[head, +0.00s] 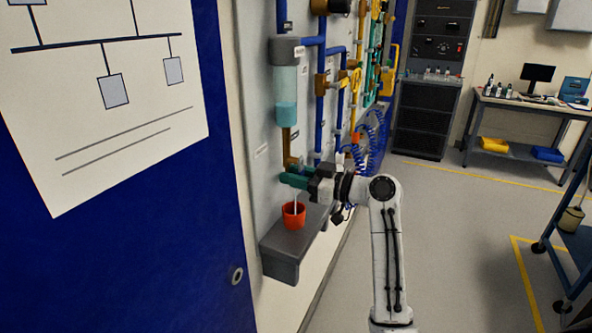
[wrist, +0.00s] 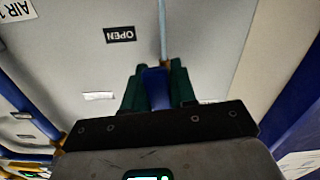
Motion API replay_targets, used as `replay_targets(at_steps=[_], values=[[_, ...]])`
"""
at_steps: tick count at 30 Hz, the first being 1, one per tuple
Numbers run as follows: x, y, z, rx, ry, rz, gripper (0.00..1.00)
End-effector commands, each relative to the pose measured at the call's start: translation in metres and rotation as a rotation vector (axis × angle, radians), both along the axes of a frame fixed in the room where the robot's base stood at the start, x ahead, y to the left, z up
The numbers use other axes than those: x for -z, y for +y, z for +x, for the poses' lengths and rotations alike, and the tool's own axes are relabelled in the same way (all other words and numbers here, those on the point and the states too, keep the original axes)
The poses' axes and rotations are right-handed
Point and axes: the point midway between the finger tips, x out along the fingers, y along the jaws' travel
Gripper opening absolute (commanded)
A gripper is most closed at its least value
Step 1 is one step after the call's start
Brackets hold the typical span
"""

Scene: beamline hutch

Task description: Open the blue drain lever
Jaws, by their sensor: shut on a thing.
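The blue drain lever (wrist: 157,88) stands between the two green fingers of my gripper (wrist: 158,90) in the wrist view, and the fingers are shut on it. In the head view my gripper (head: 297,180) is at the lower part of the panel, below a brass fitting (head: 291,160); the lever is hidden there. An upside-down OPEN label (wrist: 120,34) shows beside the lever in the wrist view. A thin pale streak (head: 296,201) runs from the gripper's area down into an orange cup (head: 293,217). A pale blue line (wrist: 162,30) also shows beyond the lever in the wrist view.
The cup stands on a grey shelf (head: 285,250) fixed to the panel. A sight glass (head: 286,95) with teal liquid hangs above. Blue pipes (head: 320,100) and a coiled blue hose (head: 370,135) lie beyond.

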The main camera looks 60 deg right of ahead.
Motion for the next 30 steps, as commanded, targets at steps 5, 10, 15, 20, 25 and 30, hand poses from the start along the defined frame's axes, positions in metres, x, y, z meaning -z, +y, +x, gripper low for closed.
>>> replay_targets(at_steps=[5, 10, 15, 20, 25, 30], values=[[0.0017, 0.0035, -0.0007, 0.000, 0.012, 0.081, 0.00], [0.0024, 0.0052, -0.0008, 0.000, 0.016, 0.124, 0.00], [0.0028, 0.0057, -0.0011, 0.001, 0.017, 0.141, 0.00], [0.0031, 0.0058, -0.0011, 0.000, 0.016, 0.144, 0.00], [0.0032, 0.0059, -0.0011, 0.000, 0.017, 0.145, 0.00], [0.0026, 0.0059, -0.0009, -0.001, 0.015, 0.143, 0.40]])
